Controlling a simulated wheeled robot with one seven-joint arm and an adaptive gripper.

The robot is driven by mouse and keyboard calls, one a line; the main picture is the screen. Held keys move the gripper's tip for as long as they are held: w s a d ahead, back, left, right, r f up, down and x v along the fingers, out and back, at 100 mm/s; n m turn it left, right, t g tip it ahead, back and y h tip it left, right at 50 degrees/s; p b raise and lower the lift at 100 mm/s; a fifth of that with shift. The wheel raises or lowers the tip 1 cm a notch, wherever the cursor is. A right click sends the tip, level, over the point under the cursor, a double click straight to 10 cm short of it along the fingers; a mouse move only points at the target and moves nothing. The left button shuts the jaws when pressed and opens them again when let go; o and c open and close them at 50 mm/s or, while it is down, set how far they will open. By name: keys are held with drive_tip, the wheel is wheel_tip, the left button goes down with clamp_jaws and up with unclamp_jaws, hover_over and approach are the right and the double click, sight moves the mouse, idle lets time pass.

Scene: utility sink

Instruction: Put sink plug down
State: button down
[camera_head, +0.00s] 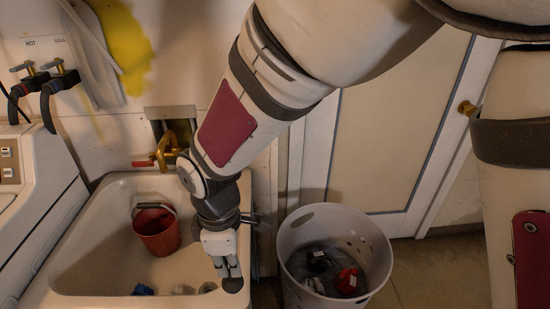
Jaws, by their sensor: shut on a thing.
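My gripper (230,272) points down over the right front edge of the white utility sink (95,235). Its fingers are closed on a small dark rounded piece (233,285), which looks like the sink plug. The piece shows just below the fingertips, close to the sink rim. I cannot tell whether it touches the rim. The fingers hide part of it.
A red bucket (157,232) stands in the sink. A blue item (143,289) and pale items (183,289) lie at the sink's front. A brass faucet (167,148) is behind. A laundry basket (335,215) with clothes stands on the floor right of the sink.

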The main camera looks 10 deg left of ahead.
sight(230, 285)
drive_tip(key=shift+w+a+f, duration=0.15)
drive_tip(key=shift+f, duration=1.65)
drive_tip(key=shift+f, duration=0.55)
drive_tip(key=c, duration=1.7)
unclamp_jaws()
drive_tip(key=shift+r, duration=0.15)
